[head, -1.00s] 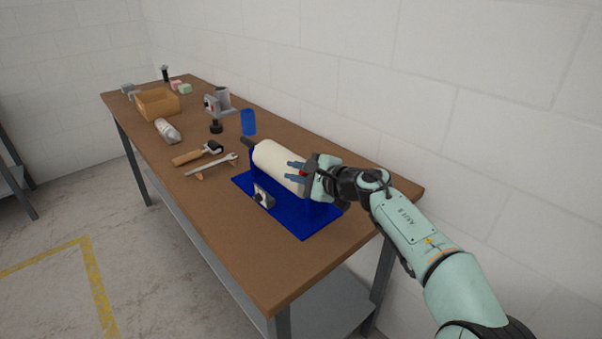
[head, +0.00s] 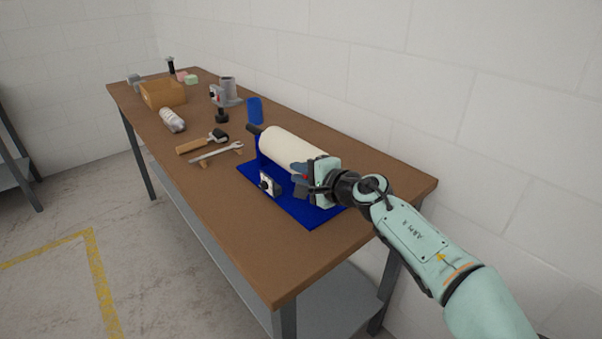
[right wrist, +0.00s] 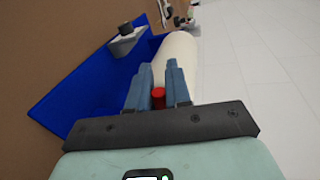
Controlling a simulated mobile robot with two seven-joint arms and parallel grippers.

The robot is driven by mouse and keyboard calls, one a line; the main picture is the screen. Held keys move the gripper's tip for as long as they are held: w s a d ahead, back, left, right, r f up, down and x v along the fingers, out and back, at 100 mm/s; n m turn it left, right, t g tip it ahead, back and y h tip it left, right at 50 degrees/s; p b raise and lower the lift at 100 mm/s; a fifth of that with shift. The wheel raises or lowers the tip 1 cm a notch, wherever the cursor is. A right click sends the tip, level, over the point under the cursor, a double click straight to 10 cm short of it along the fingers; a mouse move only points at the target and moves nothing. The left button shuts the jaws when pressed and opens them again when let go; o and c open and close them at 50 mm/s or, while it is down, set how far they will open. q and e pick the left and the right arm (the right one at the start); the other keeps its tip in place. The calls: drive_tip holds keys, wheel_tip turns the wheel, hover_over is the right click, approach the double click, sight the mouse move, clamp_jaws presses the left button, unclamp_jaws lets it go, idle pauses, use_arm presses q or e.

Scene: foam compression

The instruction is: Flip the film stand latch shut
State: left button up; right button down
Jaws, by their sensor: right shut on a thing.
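The blue film stand (head: 283,210) sits at the near end of the bench and carries a cream film roll (head: 292,146). An upright blue flap (head: 255,110) stands by the roll's far end, behind the dark shaft tip (head: 254,129). My right gripper (head: 303,178) is at the roll's near end. In the right wrist view its blue fingers (right wrist: 158,88) are shut on a small red knob (right wrist: 158,97). What the knob joins is hidden, so I cannot tell how it links to the latch. My left gripper is not in view.
A grey block with a dark knob (head: 270,184) sits on the stand's left side. The bench's front left is clear.

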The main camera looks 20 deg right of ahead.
drive_tip(key=c, duration=1.1)
unclamp_jaws()
drive_tip(key=shift+s+r, duration=0.1)
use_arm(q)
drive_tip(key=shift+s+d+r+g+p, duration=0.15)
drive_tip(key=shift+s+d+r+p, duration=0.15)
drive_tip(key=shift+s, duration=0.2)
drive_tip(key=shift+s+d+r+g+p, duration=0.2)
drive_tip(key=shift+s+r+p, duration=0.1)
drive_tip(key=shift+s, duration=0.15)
use_arm(e)
drive_tip(key=v, duration=1.3)
